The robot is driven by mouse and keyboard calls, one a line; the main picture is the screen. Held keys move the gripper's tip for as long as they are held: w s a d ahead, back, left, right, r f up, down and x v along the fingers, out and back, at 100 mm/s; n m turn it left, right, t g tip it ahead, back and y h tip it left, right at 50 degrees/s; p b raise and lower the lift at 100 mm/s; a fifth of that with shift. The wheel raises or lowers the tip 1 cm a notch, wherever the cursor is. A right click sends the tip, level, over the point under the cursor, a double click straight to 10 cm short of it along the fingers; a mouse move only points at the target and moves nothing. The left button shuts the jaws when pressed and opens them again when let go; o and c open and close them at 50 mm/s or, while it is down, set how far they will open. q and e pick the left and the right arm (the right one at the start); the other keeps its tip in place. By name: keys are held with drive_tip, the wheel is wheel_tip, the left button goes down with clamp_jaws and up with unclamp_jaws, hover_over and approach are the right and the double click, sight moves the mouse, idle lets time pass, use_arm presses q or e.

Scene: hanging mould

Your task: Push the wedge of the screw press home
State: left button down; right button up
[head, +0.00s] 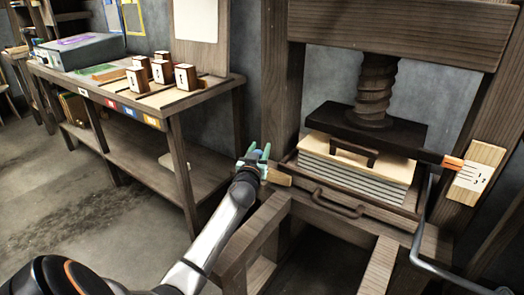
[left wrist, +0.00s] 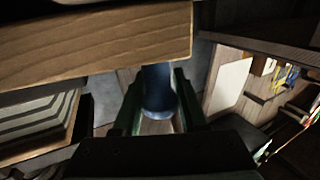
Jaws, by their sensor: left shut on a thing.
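The screw press has a thick wooden screw (head: 376,90) and a dark platen (head: 365,125) resting on a layered stack (head: 355,170). A short light-wood piece, which looks like the wedge (head: 280,178), sticks out at the press's left side. My left gripper (head: 258,157) has green fingers and is beside the wedge's left end. It is shut on a blue cylindrical thing (left wrist: 157,88), seen between the fingers in the left wrist view. I cannot tell whether this blue thing is joined to the wedge. My right gripper is out of view.
A wooden bench (head: 190,100) with several small marked blocks stands at the left. A drawer-like tray with a dark handle (head: 338,203) is under the stack. An orange-tipped bar (head: 452,162) points at a marked plate (head: 480,172). A grey bent rod (head: 425,225) stands at the right.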

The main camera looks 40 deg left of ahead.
use_arm(q)
drive_tip(key=shift+d+f, duration=0.2)
drive_tip(key=shift+d, duration=0.15)
drive_tip(key=c, duration=0.9)
unclamp_jaws()
drive_tip(key=o, duration=0.4)
drive_tip(key=shift+r, duration=0.1)
drive_tip(key=shift+o, duration=0.2)
drive_tip(key=shift+a+r, duration=0.1)
